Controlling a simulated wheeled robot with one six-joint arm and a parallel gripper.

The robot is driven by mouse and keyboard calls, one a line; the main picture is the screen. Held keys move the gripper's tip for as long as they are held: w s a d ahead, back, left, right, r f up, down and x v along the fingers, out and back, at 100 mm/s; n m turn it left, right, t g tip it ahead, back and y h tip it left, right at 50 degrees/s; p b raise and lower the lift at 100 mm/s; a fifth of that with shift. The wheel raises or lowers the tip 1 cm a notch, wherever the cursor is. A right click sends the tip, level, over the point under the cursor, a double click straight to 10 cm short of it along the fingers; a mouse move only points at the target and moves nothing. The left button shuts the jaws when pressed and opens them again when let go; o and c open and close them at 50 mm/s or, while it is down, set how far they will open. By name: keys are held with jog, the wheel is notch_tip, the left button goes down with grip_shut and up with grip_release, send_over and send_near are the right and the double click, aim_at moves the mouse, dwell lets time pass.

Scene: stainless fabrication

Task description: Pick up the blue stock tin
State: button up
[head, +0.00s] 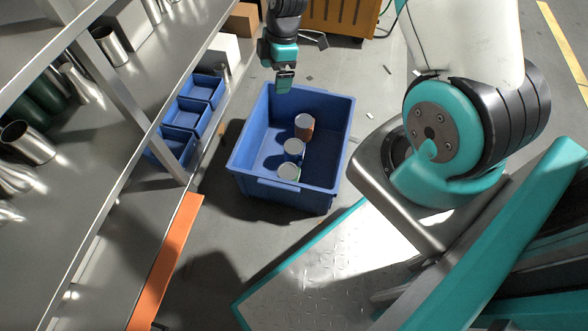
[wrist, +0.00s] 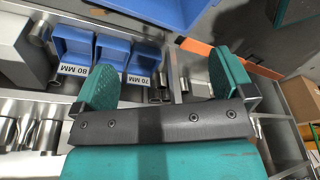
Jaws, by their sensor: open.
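The blue stock tin (head: 292,151), with a pale round top, stands in the large blue crate (head: 252,181) in the head view. It is the middle one of three tins in a row. A brown tin (head: 305,130) is behind it, and a pale-topped, greenish tin (head: 288,173) is in front. My gripper (head: 285,82) is above the crate's far edge, apart from the tins. In the wrist view my gripper (wrist: 165,75) has its teal fingers wide apart with nothing between them. No tin shows in that view, only part of the crate (wrist: 165,10).
Metal shelving with steel tubes (head: 110,45) stands on the left. Small blue bins (head: 186,113) sit on it, two labelled 80 MM and 70 MM in the wrist view (wrist: 75,45). An orange strip (head: 168,262) edges the lower shelf.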

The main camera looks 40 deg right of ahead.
aim_at(293, 146)
jog(key=d+f+b, duration=0.1)
jog(key=f+b, duration=0.3)
jog(key=f, duration=0.6)
jog(key=s+d+f+n+b, duration=0.1)
jog(key=f+b, duration=0.4)
jog(key=f, duration=0.6)
jog(key=d+f+n+b, duration=0.1)
jog(key=f+b, duration=0.4)
jog(key=f, duration=0.6)
jog(key=shift+s+d+f+h, duration=0.15)
jog(key=shift+d+h, duration=0.15)
jog(key=shift+d, duration=0.6)
jog(key=f+b, duration=0.1)
jog(key=f, duration=0.1)
jog(key=f+b, duration=0.3)
jog(key=b, duration=0.1)
jog(key=shift+a+f, duration=0.25)
jog(key=shift+f, duration=0.15)
jog(key=shift+r, duration=0.1)
jog(key=shift+c, duration=0.3)
